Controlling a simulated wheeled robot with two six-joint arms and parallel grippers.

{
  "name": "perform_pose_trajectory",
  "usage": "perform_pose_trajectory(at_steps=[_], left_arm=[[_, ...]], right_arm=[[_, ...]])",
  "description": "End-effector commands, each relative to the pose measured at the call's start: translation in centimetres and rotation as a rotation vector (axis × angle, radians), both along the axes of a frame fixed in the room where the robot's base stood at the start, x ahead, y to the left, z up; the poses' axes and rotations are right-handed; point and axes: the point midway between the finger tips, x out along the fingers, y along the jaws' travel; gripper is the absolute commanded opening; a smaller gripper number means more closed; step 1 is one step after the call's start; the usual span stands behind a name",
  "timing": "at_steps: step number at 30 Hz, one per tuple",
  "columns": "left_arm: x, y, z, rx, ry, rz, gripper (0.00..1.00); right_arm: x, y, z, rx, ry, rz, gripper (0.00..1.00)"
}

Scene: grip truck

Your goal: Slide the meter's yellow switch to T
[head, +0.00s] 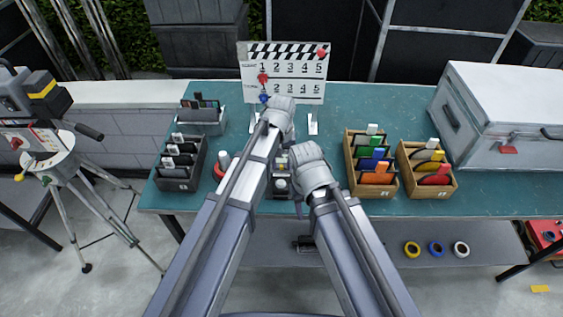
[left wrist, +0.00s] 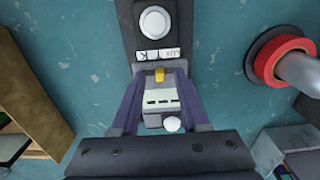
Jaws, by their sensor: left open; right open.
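The dark meter (left wrist: 129,28) lies on the teal table and shows a round white dial, small white label plates and a pale lower panel in the left wrist view. Its yellow switch (left wrist: 160,75) sits just below the label plates; their marks are too small to read surely. My left gripper (left wrist: 160,72) is open, with one finger on each side of the switch; I cannot tell whether either touches it. In the head view the meter (head: 281,186) is partly hidden between my arms. My left gripper (head: 283,112) is above it there. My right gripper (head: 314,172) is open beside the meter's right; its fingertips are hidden.
A red tape roll (left wrist: 283,60) with a pale cylinder stands close beside the meter. A wooden crate (head: 352,180) is right of my right gripper, with another beyond. A dark crate (head: 176,184) stands left. A clapperboard (head: 310,90) stands behind my left gripper.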

Motion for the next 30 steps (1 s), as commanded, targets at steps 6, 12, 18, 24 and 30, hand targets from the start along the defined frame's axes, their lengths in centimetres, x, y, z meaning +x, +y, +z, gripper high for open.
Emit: perform_pose_trajectory(at_steps=[6, 12, 18, 24, 30], left_arm=[[0.0, 0.0, 1.6, 0.0, 0.0, 0.0, 0.45], [0.0, 0.0, 4.2, 0.0, 0.0, 0.0, 0.45], [0.0, 0.0, 6.8, 0.0, 0.0, 0.0, 0.45], [0.0, 0.0, 7.8, 0.0, 0.0, 0.0, 0.45], [0.0, 0.0, 7.7, 0.0, 0.0, 0.0, 0.45]], right_arm=[[0.0, 0.0, 1.6, 0.0, 0.0, 0.0, 0.5], [0.0, 0.0, 4.2, 0.0, 0.0, 0.0, 0.5], [0.0, 0.0, 6.8, 0.0, 0.0, 0.0, 0.5], [0.0, 0.0, 7.8, 0.0, 0.0, 0.001, 0.5], [0.0, 0.0, 7.7, 0.0, 0.0, 0.001, 0.5]])
